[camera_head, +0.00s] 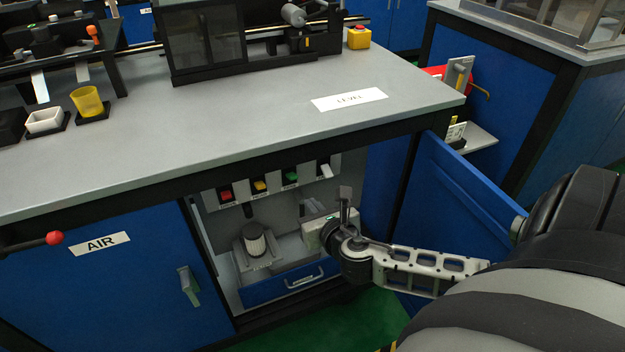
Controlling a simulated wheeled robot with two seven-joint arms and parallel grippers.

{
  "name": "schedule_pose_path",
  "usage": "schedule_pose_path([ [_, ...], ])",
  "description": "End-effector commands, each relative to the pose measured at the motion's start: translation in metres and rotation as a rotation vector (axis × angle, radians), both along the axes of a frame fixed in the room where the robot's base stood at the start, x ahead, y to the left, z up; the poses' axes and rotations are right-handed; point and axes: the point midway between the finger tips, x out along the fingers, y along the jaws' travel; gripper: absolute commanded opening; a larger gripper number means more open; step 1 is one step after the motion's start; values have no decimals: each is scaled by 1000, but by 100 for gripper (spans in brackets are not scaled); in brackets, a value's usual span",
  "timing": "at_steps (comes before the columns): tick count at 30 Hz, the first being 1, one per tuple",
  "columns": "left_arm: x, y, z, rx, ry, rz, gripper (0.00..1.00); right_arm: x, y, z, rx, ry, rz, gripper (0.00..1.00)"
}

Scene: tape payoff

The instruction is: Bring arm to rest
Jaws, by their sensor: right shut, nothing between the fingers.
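My right arm comes in from the right edge, and its pale slotted link reaches to the front of the open cabinet. My right gripper (345,196) is at the end of this arm, in front of the cabinet opening and below the worktop (235,135). Its fingers are shut, pointing up, with nothing between them. My left gripper is not in view.
The blue cabinet door (455,200) stands open close behind my right arm. Inside are a drawer (290,283), a ribbed cylinder (255,240) and coloured switches (260,186). A closed door marked AIR (100,243) is at left. Green floor (370,325) shows below.

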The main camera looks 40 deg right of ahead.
Motion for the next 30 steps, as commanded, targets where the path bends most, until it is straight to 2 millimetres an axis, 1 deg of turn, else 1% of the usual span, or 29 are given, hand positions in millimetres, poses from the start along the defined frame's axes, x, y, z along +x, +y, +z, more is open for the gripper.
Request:
schedule_pose_path([
  [10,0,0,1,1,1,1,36,0,1,0,8,0,-1,0],
  [12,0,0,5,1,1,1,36,-5,7,-2,78,4,-13,0],
  [14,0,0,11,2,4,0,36,-13,19,-4,218,6,-39,0],
  [17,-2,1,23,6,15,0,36,-37,55,-9,623,20,-140,0],
  [18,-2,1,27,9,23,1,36,-49,74,-9,833,26,-208,0],
  [19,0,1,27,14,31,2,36,-58,89,-8,997,31,-266,0],
  [20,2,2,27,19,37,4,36,-68,103,-6,1164,33,-333,0],
  [21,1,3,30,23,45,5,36,-79,122,-1,1383,36,-428,0],
  [23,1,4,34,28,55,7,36,-95,147,9,1692,36,-581,0],
  [24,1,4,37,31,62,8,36,-104,162,17,1882,32,-688,0],
  [27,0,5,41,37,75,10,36,-120,189,37,2275,17,-940,0],
  [30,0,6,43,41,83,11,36,-130,204,52,2537,-4,-1135,0],
])
